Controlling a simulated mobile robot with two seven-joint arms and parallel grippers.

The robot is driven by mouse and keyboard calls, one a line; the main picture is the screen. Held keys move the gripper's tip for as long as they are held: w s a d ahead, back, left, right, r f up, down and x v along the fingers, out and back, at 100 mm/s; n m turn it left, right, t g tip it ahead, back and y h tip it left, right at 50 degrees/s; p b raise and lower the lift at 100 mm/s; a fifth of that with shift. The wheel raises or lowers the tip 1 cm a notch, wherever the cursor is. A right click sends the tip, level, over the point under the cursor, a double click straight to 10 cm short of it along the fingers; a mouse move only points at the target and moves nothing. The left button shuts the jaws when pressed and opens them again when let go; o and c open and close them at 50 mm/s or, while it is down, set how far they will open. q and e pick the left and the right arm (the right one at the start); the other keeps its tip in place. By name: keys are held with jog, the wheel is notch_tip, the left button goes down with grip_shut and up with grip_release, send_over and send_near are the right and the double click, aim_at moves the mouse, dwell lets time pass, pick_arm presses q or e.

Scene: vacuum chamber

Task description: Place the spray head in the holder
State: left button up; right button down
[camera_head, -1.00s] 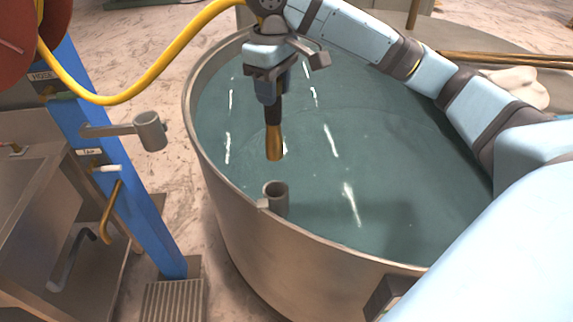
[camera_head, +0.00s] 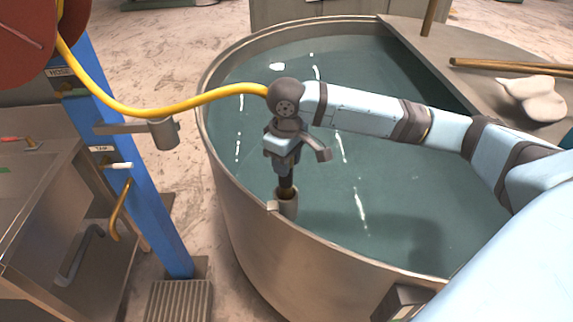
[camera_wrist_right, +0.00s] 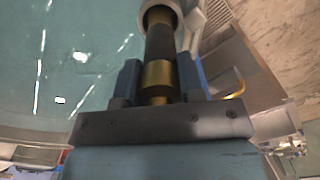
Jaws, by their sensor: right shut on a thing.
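The spray head (camera_head: 287,187) is a dark and brass nozzle, upright in my right gripper (camera_head: 283,165). The right gripper is shut on it just above the vat's near rim. The holder (camera_head: 288,207) is a small grey cup on the inside of that rim. The nozzle's lower end is inside the holder's mouth; its tip is hidden. In the right wrist view the spray head (camera_wrist_right: 159,45) runs from between the fingers into the round holder (camera_wrist_right: 188,12). I cannot tell whether it is seated. My left gripper is not in view.
A yellow hose (camera_head: 130,110) runs from the red reel (camera_head: 25,35) to my right wrist. A similar grey cup (camera_head: 163,134) sits on an arm of the blue post (camera_head: 150,215). The round metal vat (camera_head: 250,225) holds teal liquid. A white object lies on the ledge at right.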

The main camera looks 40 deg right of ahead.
jog(key=shift+f, duration=0.7)
jog(key=c, duration=0.7)
grip_release()
jog(key=shift+f, duration=0.15)
jog(key=shift+c, duration=0.2)
notch_tip(320, 180, up, 12)
jog(key=shift+r, duration=0.2)
jog(key=shift+f, duration=0.1)
